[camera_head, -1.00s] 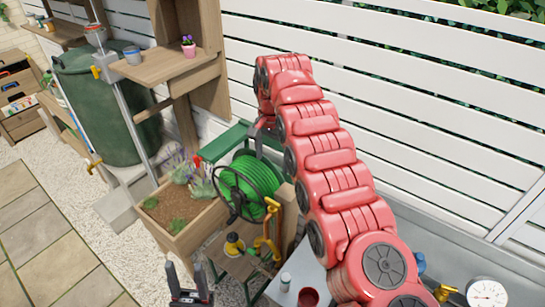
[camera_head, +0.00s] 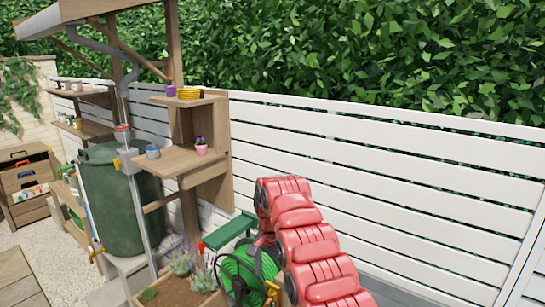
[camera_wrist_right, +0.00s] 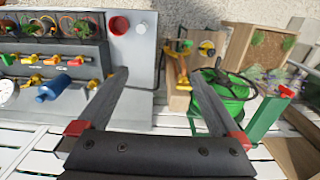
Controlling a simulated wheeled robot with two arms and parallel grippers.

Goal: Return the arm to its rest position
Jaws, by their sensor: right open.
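My right arm, with thick red segments (camera_head: 318,262), rises from the bottom of the head view in front of the white fence. Its far end bends down behind the upper segments, so the fingers are mostly hidden there. In the right wrist view my right gripper (camera_wrist_right: 159,76) has its two dark fingers wide apart with nothing between them. My left gripper does not show now.
The hose reel (camera_head: 247,276) and planter box (camera_head: 185,294) are close to the arm's left. A wooden shelf (camera_head: 180,160) and green barrel (camera_head: 112,205) stand farther left. The white fence (camera_head: 420,190) runs behind. A panel with valves (camera_wrist_right: 50,60) shows in the wrist view.

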